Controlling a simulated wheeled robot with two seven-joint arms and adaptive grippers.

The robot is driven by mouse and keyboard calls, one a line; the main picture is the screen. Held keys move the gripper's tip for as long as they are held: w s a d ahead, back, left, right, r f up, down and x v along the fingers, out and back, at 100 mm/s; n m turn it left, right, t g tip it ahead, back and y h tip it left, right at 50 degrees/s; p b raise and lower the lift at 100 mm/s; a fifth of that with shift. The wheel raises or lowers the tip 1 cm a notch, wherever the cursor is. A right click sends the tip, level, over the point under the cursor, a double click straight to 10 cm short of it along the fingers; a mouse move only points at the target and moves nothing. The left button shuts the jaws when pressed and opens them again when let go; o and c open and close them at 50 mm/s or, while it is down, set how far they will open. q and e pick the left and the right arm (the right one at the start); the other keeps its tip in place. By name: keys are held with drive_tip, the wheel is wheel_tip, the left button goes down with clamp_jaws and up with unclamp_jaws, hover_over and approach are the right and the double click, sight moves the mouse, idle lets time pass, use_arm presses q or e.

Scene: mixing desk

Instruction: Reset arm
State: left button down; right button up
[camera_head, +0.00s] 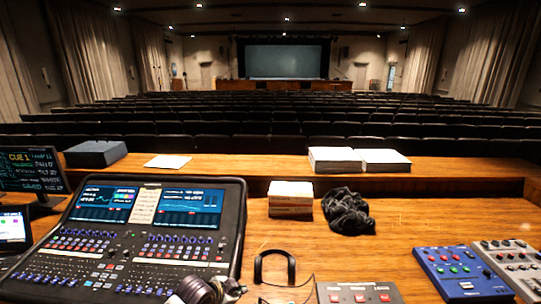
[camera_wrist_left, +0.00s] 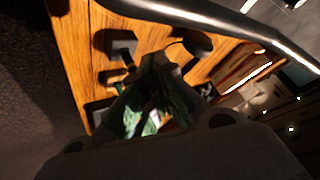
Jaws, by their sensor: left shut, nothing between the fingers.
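My left gripper (camera_head: 207,291) shows in part at the bottom edge of the head view, low over the front edge of the mixing console (camera_head: 137,233). In the left wrist view its fingers (camera_wrist_left: 158,62) come together, shut and empty, with the wooden desk (camera_wrist_left: 85,40) beyond them. My right gripper is not in view.
Headphones (camera_head: 275,266), a small button box (camera_head: 358,293), a blue box (camera_head: 463,273) and a grey mixer (camera_head: 512,262) line the desk front. A boxed stack (camera_head: 291,198) and black cloth (camera_head: 347,212) lie behind. Wood between them is clear.

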use_arm(q)
drive_tip(key=s+a+n+g+y, duration=0.2)
drive_tip(key=s+a+n, duration=0.35)
drive_tip(key=s, duration=0.65)
drive_tip(key=s+a+n+g+y, duration=0.2)
drive_tip(key=s+a+n, duration=0.3)
drive_tip(key=s, duration=0.8)
wheel_tip(320, 180, down, 35)
drive_tip(key=s+a+g+b, duration=0.1)
drive_tip(key=s+b, duration=0.1)
drive_tip(key=s+a+f+b, duration=0.1)
drive_tip(key=s+a+f, duration=0.1)
drive_tip(key=s+f, duration=0.9)
drive_tip(key=s+a+f+m+g+b, duration=0.1)
drive_tip(key=s+a+f, duration=0.1)
drive_tip(key=s+f, duration=0.9)
drive_tip(key=shift+s+a, duration=0.2)
drive_tip(key=shift+s, duration=0.3)
